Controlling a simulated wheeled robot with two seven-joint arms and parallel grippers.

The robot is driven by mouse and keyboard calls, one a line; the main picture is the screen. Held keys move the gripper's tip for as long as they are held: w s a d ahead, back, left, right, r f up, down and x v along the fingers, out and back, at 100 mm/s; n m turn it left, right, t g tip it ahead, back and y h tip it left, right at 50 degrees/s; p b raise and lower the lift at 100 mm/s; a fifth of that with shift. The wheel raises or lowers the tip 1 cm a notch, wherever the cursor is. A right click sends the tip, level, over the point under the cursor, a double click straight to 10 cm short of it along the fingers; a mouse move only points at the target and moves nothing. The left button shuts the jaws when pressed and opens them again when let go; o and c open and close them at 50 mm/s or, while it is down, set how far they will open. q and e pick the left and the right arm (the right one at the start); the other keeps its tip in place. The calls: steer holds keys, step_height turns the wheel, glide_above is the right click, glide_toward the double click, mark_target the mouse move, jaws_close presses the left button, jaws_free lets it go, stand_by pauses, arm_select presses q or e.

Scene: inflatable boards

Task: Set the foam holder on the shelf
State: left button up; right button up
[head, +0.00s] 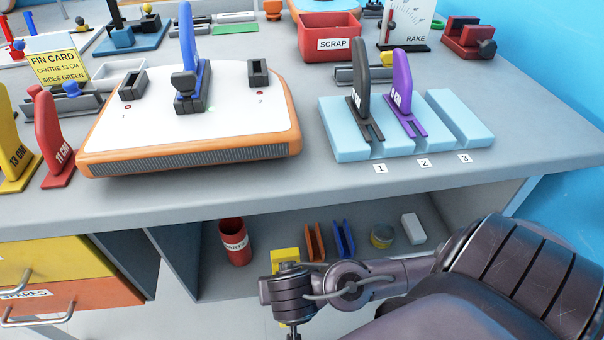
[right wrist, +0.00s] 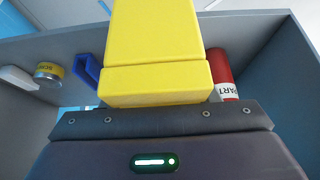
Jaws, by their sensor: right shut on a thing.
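A yellow block (head: 284,256) is held by my right gripper (head: 286,270) at the front of the open shelf (head: 278,222) under the bench. In the right wrist view the yellow block (right wrist: 155,50) stands out beyond the dark jaw edge, and the shelf interior lies behind it. My right gripper is shut on it; the fingertips are mostly hidden. I cannot tell whether the block touches the shelf. A light blue foam rack (head: 347,142) with numbered slots sits on the bench top, holding a grey fin (head: 362,80) and a purple fin (head: 402,85). My left gripper is not in view.
The shelf holds a red parts cup (head: 235,243), an orange channel (head: 315,243), a blue channel (head: 344,240), a small jar (head: 381,236) and a white block (head: 413,229). The bench's front edge (head: 300,200) overhangs the shelf. Drawers (head: 65,290) stand at the left.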

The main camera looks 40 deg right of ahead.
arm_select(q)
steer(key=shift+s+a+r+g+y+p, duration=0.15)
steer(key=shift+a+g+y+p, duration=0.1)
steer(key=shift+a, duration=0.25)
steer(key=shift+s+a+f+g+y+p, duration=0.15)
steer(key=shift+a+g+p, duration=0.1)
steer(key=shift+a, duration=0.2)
arm_select(e)
steer(key=w+d+f, duration=0.3)
steer(key=w+d, duration=0.5)
steer(key=w, duration=0.5)
steer(key=shift+w+d+f, duration=0.15)
steer(key=shift+w+d, duration=0.15)
steer(key=shift+w, duration=0.1)
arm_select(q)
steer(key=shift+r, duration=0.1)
arm_select(e)
steer(key=shift+f, duration=0.15)
steer(key=o, duration=1)
